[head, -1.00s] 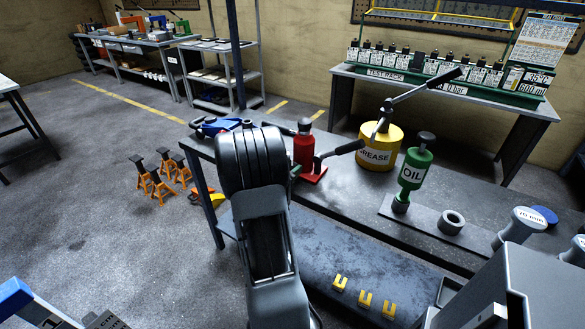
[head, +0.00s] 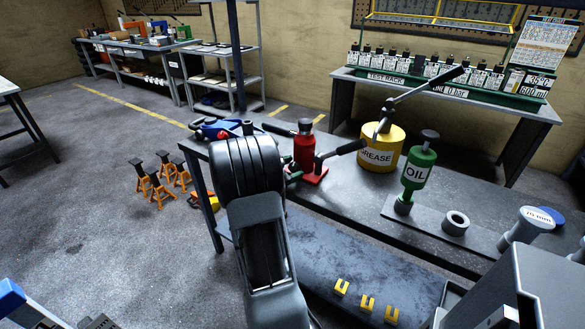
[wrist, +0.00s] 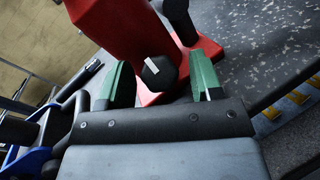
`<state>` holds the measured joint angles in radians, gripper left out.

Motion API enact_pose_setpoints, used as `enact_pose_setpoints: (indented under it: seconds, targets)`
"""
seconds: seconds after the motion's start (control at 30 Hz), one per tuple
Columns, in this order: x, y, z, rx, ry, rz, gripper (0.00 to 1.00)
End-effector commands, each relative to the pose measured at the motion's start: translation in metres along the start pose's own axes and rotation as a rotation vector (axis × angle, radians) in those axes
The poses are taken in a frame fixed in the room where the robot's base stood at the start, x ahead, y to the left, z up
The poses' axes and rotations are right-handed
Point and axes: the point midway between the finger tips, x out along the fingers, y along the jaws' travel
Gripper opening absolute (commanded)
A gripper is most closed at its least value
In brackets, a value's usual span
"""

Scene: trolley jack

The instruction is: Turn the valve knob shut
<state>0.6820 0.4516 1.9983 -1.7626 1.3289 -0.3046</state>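The red bottle jack (head: 305,153) stands on its red base on the dark workbench. Its dark valve knob (wrist: 158,73), with a pale stripe across its face, shows low on the jack body in the wrist view. In the head view my arm hides the knob. My gripper (wrist: 160,66) is open, its green fingers on either side of the knob. I see gaps between knob and fingers. In the head view only a bit of green finger shows beside the jack base, past my arm. A dark handle (head: 341,149) sticks out from the jack.
A blue tool (head: 217,128) lies at the bench's left end. Orange stands (head: 158,183) are on the floor. The bench front is mostly clear.

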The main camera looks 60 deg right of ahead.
Motion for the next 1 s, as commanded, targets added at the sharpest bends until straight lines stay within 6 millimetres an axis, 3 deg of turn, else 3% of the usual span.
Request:
enact_pose_setpoints:
  seconds: [0.37,1.0]
  targets:
    - [-0.007,0.001,0.000,-0.001,0.001,0.002,0.62]
    - [-0.121,0.001,0.000,-0.001,0.001,0.004,0.62]
